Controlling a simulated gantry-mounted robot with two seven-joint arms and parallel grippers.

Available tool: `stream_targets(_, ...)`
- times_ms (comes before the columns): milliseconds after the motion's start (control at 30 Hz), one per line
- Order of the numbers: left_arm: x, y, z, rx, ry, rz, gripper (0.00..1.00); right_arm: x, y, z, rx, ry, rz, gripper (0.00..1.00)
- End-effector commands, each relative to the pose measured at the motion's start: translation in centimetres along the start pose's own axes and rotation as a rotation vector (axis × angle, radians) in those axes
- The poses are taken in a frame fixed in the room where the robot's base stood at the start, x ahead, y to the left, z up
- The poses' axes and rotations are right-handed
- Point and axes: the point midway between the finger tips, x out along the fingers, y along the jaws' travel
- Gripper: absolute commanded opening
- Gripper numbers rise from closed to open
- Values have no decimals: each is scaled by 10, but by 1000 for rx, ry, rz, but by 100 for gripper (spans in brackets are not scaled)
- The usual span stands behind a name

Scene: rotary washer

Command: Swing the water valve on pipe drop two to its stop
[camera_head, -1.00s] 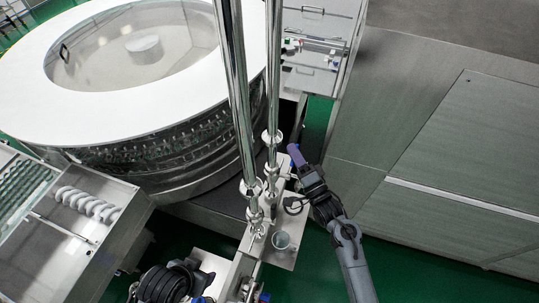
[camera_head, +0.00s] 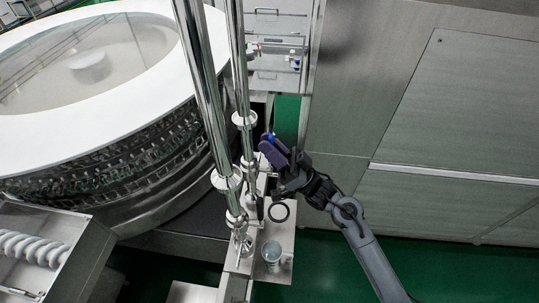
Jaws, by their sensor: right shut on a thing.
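Two polished vertical pipes come down side by side, a nearer left one (camera_head: 203,85) and a farther right one (camera_head: 237,60), both with round flanges. My right gripper (camera_head: 270,150), with purple-blue fingers, is beside the lower part of the right pipe. It is shut on a small blue part at its fingertips, which looks like the water valve's handle (camera_head: 271,136). The fingers cover most of it, so its exact angle is hard to tell. I cannot read which pipe is drop two. My left gripper is not in view.
A clear cup (camera_head: 271,252) stands on a metal shelf (camera_head: 286,240) below the gripper, with a dark ring (camera_head: 279,212) nearby. The large round washer (camera_head: 120,150) fills the left. Grey panels (camera_head: 440,120) stand at right. A spiral-filled tray (camera_head: 85,260) is lower left.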

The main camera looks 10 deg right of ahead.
Motion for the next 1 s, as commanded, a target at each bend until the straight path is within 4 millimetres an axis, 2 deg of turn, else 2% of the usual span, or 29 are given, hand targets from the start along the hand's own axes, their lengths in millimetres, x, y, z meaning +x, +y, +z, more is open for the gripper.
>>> stream_targets(33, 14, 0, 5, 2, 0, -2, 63, -5, -1, 4, -27, -1, -26, 0)
stream_targets(100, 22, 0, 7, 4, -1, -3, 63, -4, -4, 4, -60, 0, -58, 0)
stream_targets(333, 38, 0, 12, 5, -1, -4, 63, -4, -12, 3, -133, -1, -132, 0)
stream_targets(967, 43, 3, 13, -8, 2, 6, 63, -1, -16, 1, -168, -1, -166, 0)
stream_targets(1000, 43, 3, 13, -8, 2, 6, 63, -1, -16, 1, -168, -1, -166, 27)
